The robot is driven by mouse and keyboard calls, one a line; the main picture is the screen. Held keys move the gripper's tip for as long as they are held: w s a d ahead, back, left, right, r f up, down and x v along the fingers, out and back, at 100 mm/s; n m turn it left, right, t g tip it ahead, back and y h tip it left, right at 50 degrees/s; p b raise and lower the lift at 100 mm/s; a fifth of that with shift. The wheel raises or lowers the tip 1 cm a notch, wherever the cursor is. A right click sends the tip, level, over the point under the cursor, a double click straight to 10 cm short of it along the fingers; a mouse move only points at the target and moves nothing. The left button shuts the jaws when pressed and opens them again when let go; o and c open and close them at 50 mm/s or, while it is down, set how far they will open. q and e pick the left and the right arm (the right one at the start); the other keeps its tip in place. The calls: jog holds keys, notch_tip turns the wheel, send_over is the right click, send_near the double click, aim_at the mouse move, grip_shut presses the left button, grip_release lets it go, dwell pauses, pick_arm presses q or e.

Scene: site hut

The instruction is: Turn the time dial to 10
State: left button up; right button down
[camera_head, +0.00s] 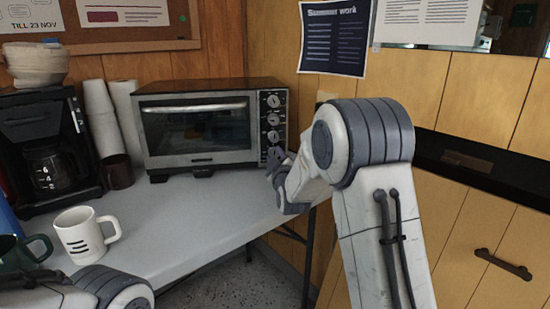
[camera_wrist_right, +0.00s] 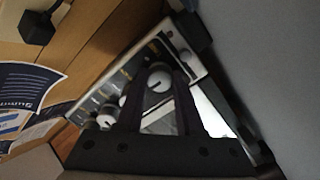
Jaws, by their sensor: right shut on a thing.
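The toaster oven (camera_head: 200,125) stands on the table with its door shut. A column of dials (camera_head: 273,118) runs down its right side. My right gripper (camera_head: 275,158) is at the lowest dial, shut on it; the gripper and wrist hide most of that dial. In the right wrist view, a round silver dial (camera_wrist_right: 158,79) sits between the two dark fingertips, with other dials (camera_wrist_right: 106,121) beside it. The dial markings are too small to read. My left gripper is outside the view; only part of my left arm shows at the lower left.
A white mug (camera_head: 85,235), a dark green mug (camera_head: 22,255), a coffee maker (camera_head: 45,150), stacked cups (camera_head: 100,115) and a brown cup (camera_head: 118,172) stand left of the oven. The table (camera_head: 200,215) is clear in front of the oven.

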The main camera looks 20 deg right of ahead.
jog(key=shift+f, duration=0.1)
jog(key=c, duration=0.5)
grip_release()
jog(key=shift+c, duration=0.2)
jog(key=s, duration=0.3)
jog(key=s+a, duration=0.1)
jog(key=s, duration=0.3)
jog(key=s+p, duration=0.1)
jog(key=s, duration=0.2)
jog(key=shift+s+a, duration=0.2)
jog(key=shift+a, duration=0.1)
